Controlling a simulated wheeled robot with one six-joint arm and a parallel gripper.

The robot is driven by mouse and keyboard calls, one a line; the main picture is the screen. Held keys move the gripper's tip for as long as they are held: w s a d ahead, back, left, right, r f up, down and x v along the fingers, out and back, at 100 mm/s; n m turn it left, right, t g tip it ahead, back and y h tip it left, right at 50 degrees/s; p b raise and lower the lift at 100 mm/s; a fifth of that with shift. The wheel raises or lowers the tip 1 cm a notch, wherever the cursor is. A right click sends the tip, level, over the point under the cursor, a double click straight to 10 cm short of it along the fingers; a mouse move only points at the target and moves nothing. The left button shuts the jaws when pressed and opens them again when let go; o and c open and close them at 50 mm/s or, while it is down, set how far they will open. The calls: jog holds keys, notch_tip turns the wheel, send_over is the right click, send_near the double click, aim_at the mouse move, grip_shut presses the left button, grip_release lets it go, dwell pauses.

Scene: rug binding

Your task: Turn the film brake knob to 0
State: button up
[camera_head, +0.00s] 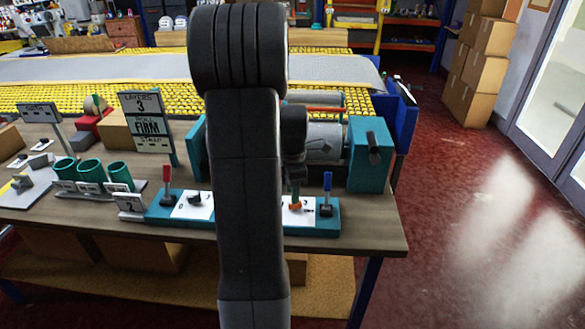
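A teal control panel (270,228) lies along the table's front edge, its middle hidden behind my arm. On its left part, a dark knob (195,198) sits on a white plate marked "0" (186,210). On its right part, a second white plate (305,213) carries a small orange-red part (295,206). I cannot read which knob is the film brake. My gripper (294,192) points down over the right plate, at or just above the orange-red part. It is small and dark, so contact and finger opening cannot be told.
A red lever (167,178) and a blue lever (327,186) stand upright at the panel's ends. Behind is a teal-framed roller machine (369,155). A sign reading "LAYERS 3", "ROLL FIRM" (147,120) and green cups (91,169) stand left. Open red floor lies right.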

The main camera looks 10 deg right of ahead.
aim_at(295, 207)
notch_tip(295, 207, up, 10)
dwell(0.3)
notch_tip(295, 207, down, 14)
jog(key=shift+f, duration=0.1)
dwell(0.6)
